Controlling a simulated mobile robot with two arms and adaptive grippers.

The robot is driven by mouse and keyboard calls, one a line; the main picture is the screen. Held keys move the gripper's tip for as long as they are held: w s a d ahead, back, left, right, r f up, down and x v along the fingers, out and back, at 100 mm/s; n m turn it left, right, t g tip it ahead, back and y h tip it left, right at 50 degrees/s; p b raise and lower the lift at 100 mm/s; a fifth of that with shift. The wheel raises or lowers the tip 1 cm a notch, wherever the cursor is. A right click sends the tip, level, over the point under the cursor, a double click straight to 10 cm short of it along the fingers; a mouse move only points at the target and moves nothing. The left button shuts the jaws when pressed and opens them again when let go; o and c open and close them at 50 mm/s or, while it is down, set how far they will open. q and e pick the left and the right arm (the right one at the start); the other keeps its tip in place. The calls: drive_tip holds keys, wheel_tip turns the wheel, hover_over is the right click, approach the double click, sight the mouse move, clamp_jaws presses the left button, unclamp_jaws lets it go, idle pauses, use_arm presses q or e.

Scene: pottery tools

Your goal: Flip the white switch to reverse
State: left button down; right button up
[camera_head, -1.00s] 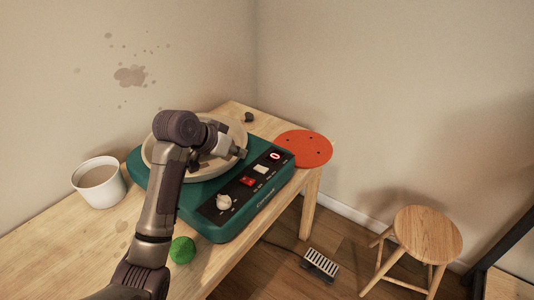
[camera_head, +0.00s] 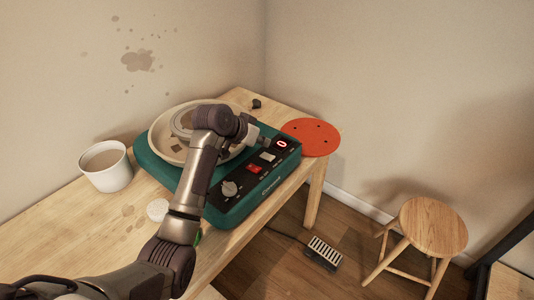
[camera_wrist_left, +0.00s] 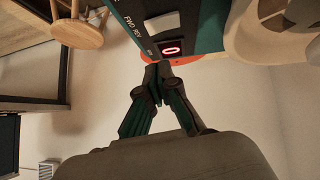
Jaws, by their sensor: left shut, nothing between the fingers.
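The white switch (camera_head: 267,156) is on the black front panel of the green pottery wheel (camera_head: 245,202), between a red switch and a lit red display. It also shows in the left wrist view (camera_wrist_left: 162,22), beside the letters FWD REV. Which way it is tipped I cannot tell. My left gripper (camera_head: 264,143) is just behind the panel's right part, close to the white switch and the display. In the left wrist view its fingers (camera_wrist_left: 158,66) are shut and empty, with their tips just below the display. Contact with the panel is not visible. My right gripper is not in view.
The red switch (camera_head: 255,169) and a white knob (camera_head: 229,188) are on the same panel. The wheel's pale basin (camera_head: 158,135) is behind my arm. An orange disc (camera_head: 312,138) lies right of the wheel. A white bucket (camera_head: 109,175) stands left. A stool (camera_head: 432,225) and pedal (camera_head: 323,252) are on the floor.

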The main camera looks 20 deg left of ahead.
sight(272, 156)
use_arm(q)
drive_tip(key=f, duration=0.2)
drive_tip(key=w+d+f, duration=0.1)
drive_tip(key=f, duration=0.1)
drive_tip(key=shift+f, duration=0.65)
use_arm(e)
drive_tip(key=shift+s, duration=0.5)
use_arm(q)
drive_tip(key=shift+f+p, duration=0.1)
drive_tip(key=shift+p, duration=0.5)
drive_tip(key=shift+f+b, duration=0.1)
drive_tip(key=shift+b, duration=0.2)
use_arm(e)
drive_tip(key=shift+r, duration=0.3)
